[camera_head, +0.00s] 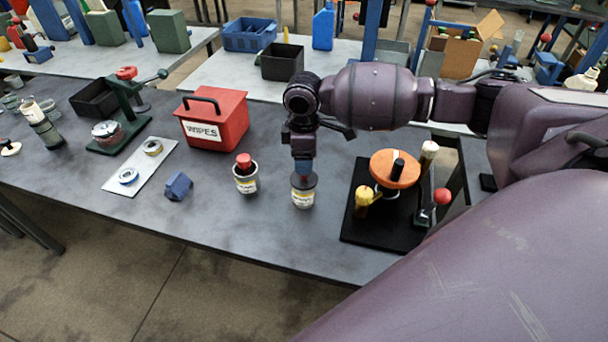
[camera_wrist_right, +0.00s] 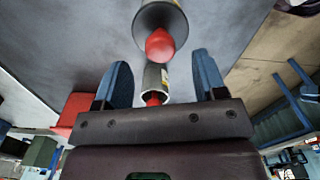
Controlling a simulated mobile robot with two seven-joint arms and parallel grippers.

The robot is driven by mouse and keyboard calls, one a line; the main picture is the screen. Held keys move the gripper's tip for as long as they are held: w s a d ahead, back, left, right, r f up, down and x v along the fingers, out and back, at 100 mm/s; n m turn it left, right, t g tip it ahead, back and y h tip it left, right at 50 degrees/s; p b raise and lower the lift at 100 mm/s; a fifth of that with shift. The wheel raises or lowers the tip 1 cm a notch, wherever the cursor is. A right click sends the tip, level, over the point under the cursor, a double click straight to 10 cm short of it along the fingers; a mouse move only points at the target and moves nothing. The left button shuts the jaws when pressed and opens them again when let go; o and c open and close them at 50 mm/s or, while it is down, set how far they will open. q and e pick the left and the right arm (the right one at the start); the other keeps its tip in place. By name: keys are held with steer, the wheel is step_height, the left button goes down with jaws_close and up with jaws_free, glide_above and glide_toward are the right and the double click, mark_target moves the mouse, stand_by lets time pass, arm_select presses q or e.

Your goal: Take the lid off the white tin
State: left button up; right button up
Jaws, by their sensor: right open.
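A white tin (camera_head: 303,198) with a yellow label and a dark grey lid (camera_head: 312,181) stands upright on the grey table. My right gripper (camera_head: 303,172) is directly above it, blue fingers pointing down and hiding the knob in the head view. In the right wrist view, the lid's red knob (camera_wrist_right: 160,46) shows just past the fingertips of the open, empty gripper (camera_wrist_right: 162,65). Whether a finger touches the knob, I cannot tell. A second similar tin (camera_head: 245,184) with a red knob stands to the left. My left gripper is not in view.
A red wipes box (camera_head: 215,130) stands behind the tins. A blue block (camera_head: 178,186) and a pale plate with rings (camera_head: 138,178) lie left. A black-based fixture with an orange disc (camera_head: 395,168) stands close on the right. The table's front edge is near.

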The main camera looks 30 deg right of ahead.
step_height(320, 180, down, 4)
steer(key=shift+f, duration=0.15)
steer(key=shift+c, duration=0.5)
steer(key=c, duration=0.9)
